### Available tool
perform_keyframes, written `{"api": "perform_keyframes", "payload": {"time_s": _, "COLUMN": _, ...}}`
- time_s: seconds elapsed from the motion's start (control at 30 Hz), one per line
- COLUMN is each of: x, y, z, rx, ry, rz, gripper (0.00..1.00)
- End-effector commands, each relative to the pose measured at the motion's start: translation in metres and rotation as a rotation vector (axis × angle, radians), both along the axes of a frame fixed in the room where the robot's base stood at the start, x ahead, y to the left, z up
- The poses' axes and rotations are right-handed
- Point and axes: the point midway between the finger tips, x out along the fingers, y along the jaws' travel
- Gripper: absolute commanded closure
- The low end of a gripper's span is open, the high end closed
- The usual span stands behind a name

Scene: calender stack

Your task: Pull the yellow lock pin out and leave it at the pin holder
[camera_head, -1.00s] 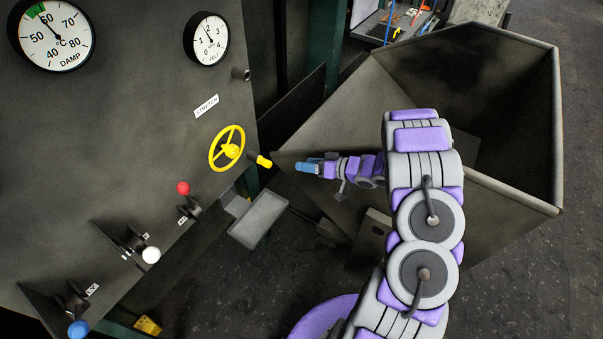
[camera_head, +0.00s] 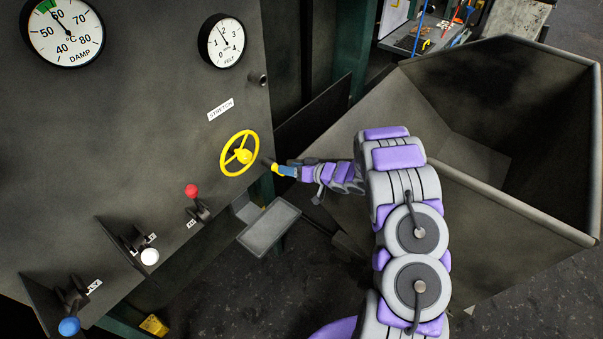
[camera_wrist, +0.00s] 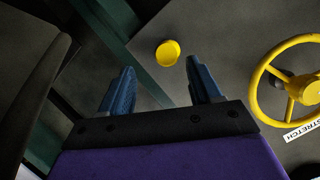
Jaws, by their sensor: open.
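The yellow lock pin (camera_head: 276,169) sticks out from the dark machine panel, just right of the yellow handwheel (camera_head: 240,153). In the wrist view its round yellow end (camera_wrist: 167,53) faces me, slightly beyond the fingertips and between their lines. My gripper (camera_head: 287,171) is open, with its blue fingers close to the pin's outer end in the head view. In the wrist view nothing is between the fingers of my gripper (camera_wrist: 159,80). I cannot tell whether a finger touches the pin. I cannot make out the pin holder for certain.
A small grey tray (camera_head: 268,228) stands below the wheel. Levers with red (camera_head: 191,190), white (camera_head: 149,256) and blue (camera_head: 69,326) knobs stick out from the panel. A large open bin (camera_head: 480,165) stands behind my arm. A short grey stub (camera_head: 258,78) is above the wheel.

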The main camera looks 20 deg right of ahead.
Motion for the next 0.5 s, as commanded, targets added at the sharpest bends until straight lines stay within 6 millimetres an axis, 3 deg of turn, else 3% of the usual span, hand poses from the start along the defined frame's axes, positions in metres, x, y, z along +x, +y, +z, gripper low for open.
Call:
{"api": "perform_keyframes", "payload": {"time_s": 0.2, "x": 0.015, "y": 0.025, "z": -0.007, "rx": -0.006, "ry": 0.000, "rz": 0.004, "gripper": 0.37}}
{"api": "perform_keyframes", "payload": {"time_s": 0.5, "x": 0.020, "y": 0.021, "z": -0.009, "rx": 0.002, "ry": 0.000, "rz": 0.002, "gripper": 0.37}}
